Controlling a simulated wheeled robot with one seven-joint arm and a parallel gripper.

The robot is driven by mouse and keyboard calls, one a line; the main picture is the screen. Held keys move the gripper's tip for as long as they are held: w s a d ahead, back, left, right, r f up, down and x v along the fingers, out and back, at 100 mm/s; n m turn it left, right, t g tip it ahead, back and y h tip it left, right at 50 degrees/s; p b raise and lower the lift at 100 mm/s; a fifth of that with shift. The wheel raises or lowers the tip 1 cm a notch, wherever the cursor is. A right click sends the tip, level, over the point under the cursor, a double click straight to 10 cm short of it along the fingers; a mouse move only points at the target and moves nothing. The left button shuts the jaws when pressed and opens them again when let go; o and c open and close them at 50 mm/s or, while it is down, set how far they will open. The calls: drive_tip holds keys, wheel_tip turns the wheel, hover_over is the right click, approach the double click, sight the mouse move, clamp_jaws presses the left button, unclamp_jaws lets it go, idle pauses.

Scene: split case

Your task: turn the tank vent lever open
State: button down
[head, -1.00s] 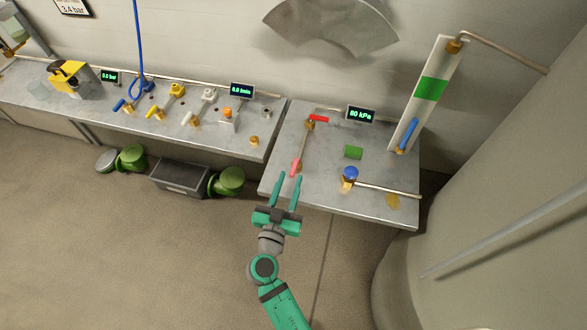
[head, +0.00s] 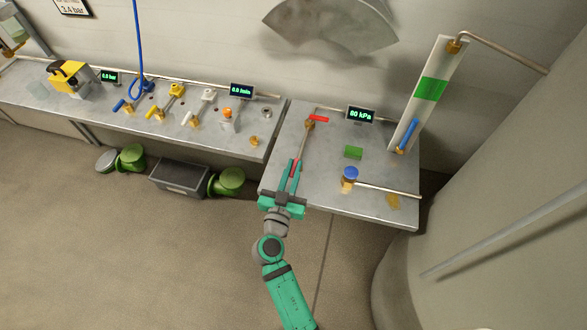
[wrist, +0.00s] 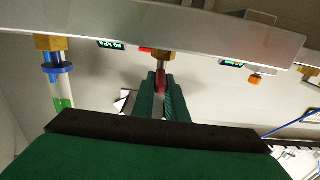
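A long thin lever (head: 306,140) with a red grip at its near end runs from a brass fitting at the back left of the right-hand bench towards the front edge. I take it for the tank vent lever; no label on it is readable. A short red piece (head: 319,118) sits beside the fitting. My gripper (head: 296,162) is at the lever's near end, its green fingers on both sides of the red grip and closed in on it. In the wrist view the red grip (wrist: 161,79) shows between the fingers; its lower part is hidden.
A large tank stands at the right. The left bench holds several valves.

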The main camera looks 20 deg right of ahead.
drive_tip(key=shift+s+d+n+y, duration=0.2)
drive_tip(key=shift+n+y, duration=0.1)
drive_tip(key=shift+y, duration=0.1)
drive_tip(key=shift+s+d+n+t+y, duration=0.1)
drive_tip(key=shift+d+n+t+y, duration=0.15)
drive_tip(key=shift+n+t+y, duration=0.55)
drive_tip(key=shift+s+d+n+t+y, duration=0.1)
drive_tip(key=shift+d+n+t+y, duration=0.15)
drive_tip(key=shift+n+y, duration=0.65)
drive_tip(key=shift+d+n+t+y, duration=0.1)
drive_tip(key=shift+n+t+y, duration=0.3)
drive_tip(key=shift+y, duration=0.9)
drive_tip(key=shift+d+n+y, duration=0.25)
drive_tip(key=shift+n+y, duration=0.4)
drive_tip(key=shift+y, duration=0.35)
drive_tip(key=shift+d+n+y, duration=0.3)
drive_tip(key=shift+n+y, duration=0.3)
drive_tip(key=shift+y, duration=0.4)
drive_tip(key=shift+d+n+y, duration=0.25)
drive_tip(key=shift+n+y, duration=0.4)
drive_tip(key=shift+y, duration=0.35)
drive_tip(key=shift+d+f+y, duration=0.1)
drive_tip(key=shift+d+y, duration=0.05)
drive_tip(key=shift+y, duration=0.15)
drive_tip(key=c, duration=1.8)
unclamp_jaws()
drive_tip(key=shift+o, duration=0.2)
